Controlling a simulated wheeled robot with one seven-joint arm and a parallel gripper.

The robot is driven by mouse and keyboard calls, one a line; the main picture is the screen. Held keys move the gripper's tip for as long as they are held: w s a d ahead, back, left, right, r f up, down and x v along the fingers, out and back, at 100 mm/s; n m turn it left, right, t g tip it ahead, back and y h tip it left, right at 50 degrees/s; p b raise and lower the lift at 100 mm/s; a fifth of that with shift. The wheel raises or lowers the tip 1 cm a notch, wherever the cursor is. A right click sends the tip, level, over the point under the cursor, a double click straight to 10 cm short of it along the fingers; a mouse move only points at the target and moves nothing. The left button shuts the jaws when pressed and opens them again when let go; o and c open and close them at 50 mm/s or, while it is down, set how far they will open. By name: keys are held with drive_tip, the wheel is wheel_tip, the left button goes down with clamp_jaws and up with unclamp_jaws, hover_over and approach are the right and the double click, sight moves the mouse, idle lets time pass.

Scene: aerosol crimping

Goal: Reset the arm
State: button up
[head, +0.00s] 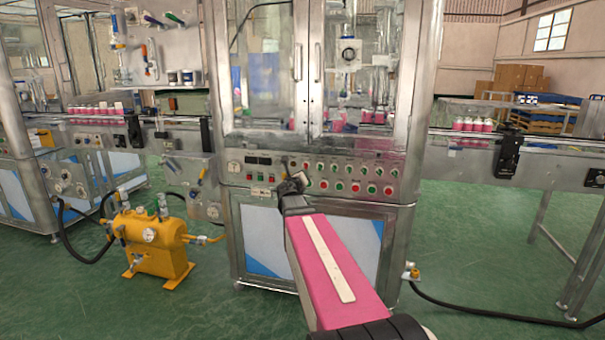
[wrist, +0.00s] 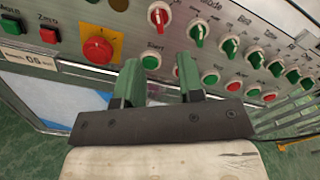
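My gripper (head: 293,184) is at the end of my pink arm, in front of the control panel (head: 260,193) of the crimping machine. In the wrist view my gripper (wrist: 160,66) has two green fingers standing apart with nothing between them. A green button (wrist: 151,62) shows between the fingertips. A large red button (wrist: 99,49) on a yellow plate is just left of the fingers. A red-and-white selector knob (wrist: 159,15) is above them. I cannot tell whether the fingers touch the panel.
The machine cabinet (head: 263,85) has glass doors with handles above the panel. A conveyor (head: 555,167) with pink cans runs out right. A yellow tank (head: 154,243) with black hoses stands on the floor at left. The green floor (head: 480,280) at right is mostly clear.

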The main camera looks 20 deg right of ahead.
drive_tip(key=shift+v, duration=0.9)
drive_tip(key=s+a+f+m+g+y, duration=0.15)
drive_tip(key=s+f+m+g, duration=0.3)
drive_tip(key=f+m, duration=0.45)
drive_tip(key=s+a+f+m+g, duration=0.2)
drive_tip(key=s+f+m+g, duration=0.2)
drive_tip(key=s+f+m, duration=0.5)
drive_tip(key=s+a+f+m+g+y, duration=0.6)
drive_tip(key=s+a+f+m+y, duration=0.2)
drive_tip(key=s+a+f+m, duration=0.3)
drive_tip(key=a+m, duration=0.3)
drive_tip(key=m, duration=0.3)
drive_tip(key=shift+s+f, duration=0.2)
drive_tip(key=shift+f, duration=0.05)
drive_tip(key=shift+g+y, duration=0.25)
